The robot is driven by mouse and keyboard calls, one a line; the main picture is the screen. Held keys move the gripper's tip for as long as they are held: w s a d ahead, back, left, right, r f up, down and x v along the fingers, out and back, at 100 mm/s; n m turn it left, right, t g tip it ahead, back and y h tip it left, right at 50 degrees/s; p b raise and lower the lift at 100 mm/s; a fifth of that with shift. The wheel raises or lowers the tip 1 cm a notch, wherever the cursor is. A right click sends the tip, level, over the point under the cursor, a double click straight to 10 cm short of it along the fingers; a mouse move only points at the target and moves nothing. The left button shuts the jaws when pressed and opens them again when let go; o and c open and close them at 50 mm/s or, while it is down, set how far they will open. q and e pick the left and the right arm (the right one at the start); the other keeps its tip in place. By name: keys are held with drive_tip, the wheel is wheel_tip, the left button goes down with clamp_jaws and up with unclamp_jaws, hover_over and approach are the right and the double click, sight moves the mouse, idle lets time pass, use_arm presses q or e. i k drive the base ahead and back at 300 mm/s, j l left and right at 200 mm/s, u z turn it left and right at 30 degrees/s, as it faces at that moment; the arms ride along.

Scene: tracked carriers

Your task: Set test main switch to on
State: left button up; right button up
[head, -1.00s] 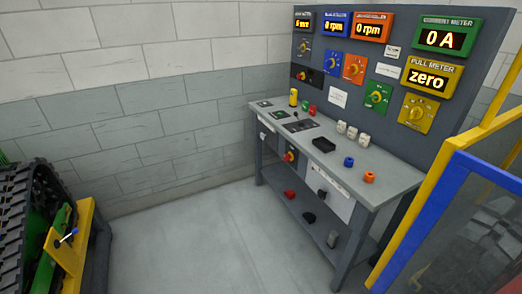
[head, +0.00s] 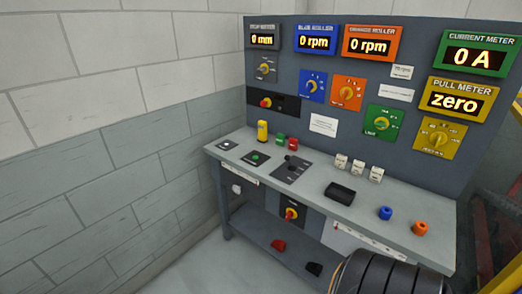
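A test bench with a grey upright panel stands ahead in the head view. A red rotary knob on a yellow plate (head: 291,214) sits on a dark box under the bench top and looks like a main switch. A second, smaller red knob with yellow (head: 266,103) sits on a black strip at the panel's lower left. I cannot read a label on either, so I cannot tell which is the test main switch, or its setting. Neither gripper is in view.
The bench top (head: 330,205) holds a yellow button post (head: 262,131), a black tray (head: 340,193), a blue cap (head: 385,213) and an orange cap (head: 420,228). Lit displays line the panel top. A block wall is at left. A lower shelf holds dark and red items.

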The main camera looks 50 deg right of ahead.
sight(289, 214)
drive_tip(key=i+z, duration=0.4)
drive_tip(key=i+j+z, duration=0.2)
drive_tip(key=z, duration=0.2)
drive_tip(key=i+j+z, duration=0.6)
drive_tip(key=z, duration=0.2)
